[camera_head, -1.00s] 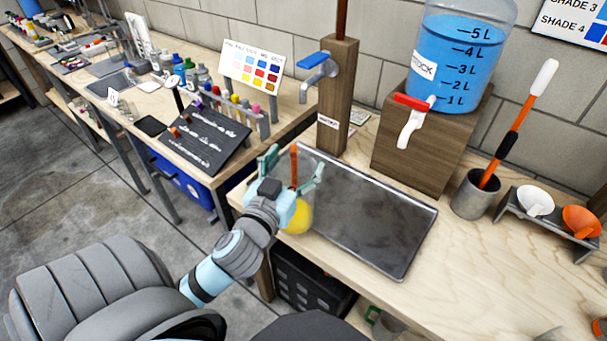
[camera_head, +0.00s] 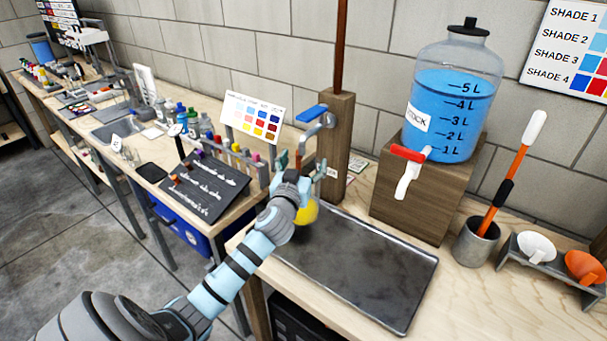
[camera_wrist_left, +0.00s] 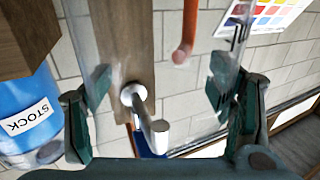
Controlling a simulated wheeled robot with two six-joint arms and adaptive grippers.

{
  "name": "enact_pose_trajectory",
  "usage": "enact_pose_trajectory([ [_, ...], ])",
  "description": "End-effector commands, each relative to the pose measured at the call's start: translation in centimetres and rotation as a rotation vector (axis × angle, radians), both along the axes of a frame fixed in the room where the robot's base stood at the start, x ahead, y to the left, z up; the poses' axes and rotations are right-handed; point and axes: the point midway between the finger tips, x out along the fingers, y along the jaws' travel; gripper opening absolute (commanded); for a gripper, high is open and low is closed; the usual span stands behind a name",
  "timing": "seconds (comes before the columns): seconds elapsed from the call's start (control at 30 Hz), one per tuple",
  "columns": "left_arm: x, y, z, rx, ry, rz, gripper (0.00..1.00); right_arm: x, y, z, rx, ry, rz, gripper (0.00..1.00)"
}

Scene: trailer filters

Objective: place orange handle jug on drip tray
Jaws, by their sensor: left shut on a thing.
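My left gripper (camera_head: 302,170) is shut on the clear jug, near the wooden tap post. In the left wrist view, the jug's clear wall (camera_wrist_left: 205,60) shows between the fingers, with its orange handle (camera_wrist_left: 188,35) on the far side. In the head view the gripper hides most of the jug. A yellow rounded patch (camera_head: 307,212) shows just beyond the wrist; I cannot tell whether it is in the jug. The dark metal drip tray (camera_head: 370,270) lies on the bench, its back left corner below the gripper. My right gripper is not in view.
The post's blue-handled tap (camera_head: 318,117) is close above the gripper. A blue stock tank (camera_head: 455,105) with a red-handled tap (camera_head: 408,165) stands behind the tray. A metal cup (camera_head: 477,243) and funnel rack (camera_head: 545,262) are right. The tray's surface is clear.

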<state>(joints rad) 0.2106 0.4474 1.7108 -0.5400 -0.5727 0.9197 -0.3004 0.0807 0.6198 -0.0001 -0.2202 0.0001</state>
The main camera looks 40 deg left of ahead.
Motion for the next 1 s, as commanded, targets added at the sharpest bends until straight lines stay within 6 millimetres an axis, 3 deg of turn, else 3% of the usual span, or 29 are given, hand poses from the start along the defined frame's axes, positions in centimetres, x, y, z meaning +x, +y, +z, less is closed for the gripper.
enact_pose_trajectory([
  [0.2, 0.2, 0.1, -3.5, 0.0, 0.002, 0.0, 0.2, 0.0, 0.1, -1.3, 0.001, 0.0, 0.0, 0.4],
  [0.57, 0.2, 0.1, -3.8, 0.001, 0.0, -0.001, 0.2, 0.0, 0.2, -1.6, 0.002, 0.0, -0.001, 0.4],
  [0.6, 0.2, 0.1, -3.8, -0.001, 0.002, 0.0, 0.82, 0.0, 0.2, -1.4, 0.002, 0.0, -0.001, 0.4],
  [0.7, 0.1, 0.1, -3.8, -0.001, 0.002, 0.0, 0.96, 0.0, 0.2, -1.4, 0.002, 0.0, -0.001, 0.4],
  [1.0, 0.1, 0.1, -3.7, 0.0, 0.002, 0.0, 0.96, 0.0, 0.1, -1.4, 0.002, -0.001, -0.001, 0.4],
])
